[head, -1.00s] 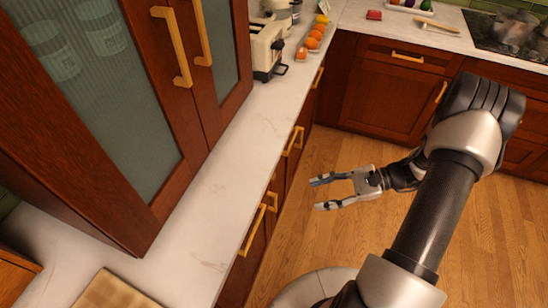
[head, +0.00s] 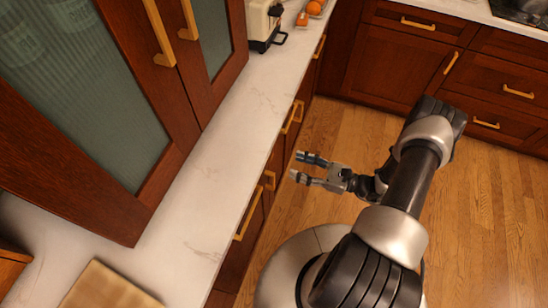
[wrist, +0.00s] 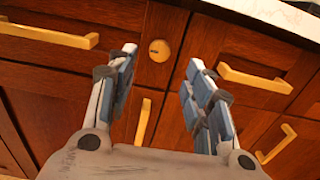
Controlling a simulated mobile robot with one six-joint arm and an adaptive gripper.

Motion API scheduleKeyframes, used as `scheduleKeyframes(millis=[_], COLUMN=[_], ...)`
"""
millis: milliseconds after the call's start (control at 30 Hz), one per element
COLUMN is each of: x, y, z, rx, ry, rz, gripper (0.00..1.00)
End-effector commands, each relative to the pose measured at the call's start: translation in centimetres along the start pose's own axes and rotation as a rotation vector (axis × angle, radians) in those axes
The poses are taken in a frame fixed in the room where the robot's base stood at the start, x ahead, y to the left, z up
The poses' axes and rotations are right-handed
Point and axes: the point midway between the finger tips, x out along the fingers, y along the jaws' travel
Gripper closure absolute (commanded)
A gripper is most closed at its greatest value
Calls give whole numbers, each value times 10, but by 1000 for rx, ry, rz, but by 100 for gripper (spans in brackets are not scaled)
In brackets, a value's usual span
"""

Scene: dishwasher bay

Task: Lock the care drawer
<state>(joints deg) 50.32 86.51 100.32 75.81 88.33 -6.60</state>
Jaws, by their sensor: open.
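A round brass lock (wrist: 159,50) with a small dark slot is set in a narrow wooden front, between two drawer fronts. A short upright brass handle (wrist: 143,121) sits below it. No label shows which front is the care drawer. My gripper (wrist: 162,60) is open and empty, with one finger on each side of the lock in the wrist view. In the head view my gripper (head: 301,167) is just in front of the cabinet row under the counter, apart from it. The lock is not visible in the head view.
Brass handles show on the left drawer (wrist: 50,35) and right drawer (wrist: 255,78). The white countertop (head: 190,215) overhangs the fronts. A tall glass-door cabinet (head: 85,90) stands on it, with a toaster (head: 262,22) beyond. The wooden floor (head: 480,230) is clear.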

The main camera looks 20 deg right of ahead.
Motion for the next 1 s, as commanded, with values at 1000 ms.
scheduleKeyframes(millis=[1000], x=[92], y=[0], z=[0], rx=[0], ry=[0], rz=[0], gripper=[62])
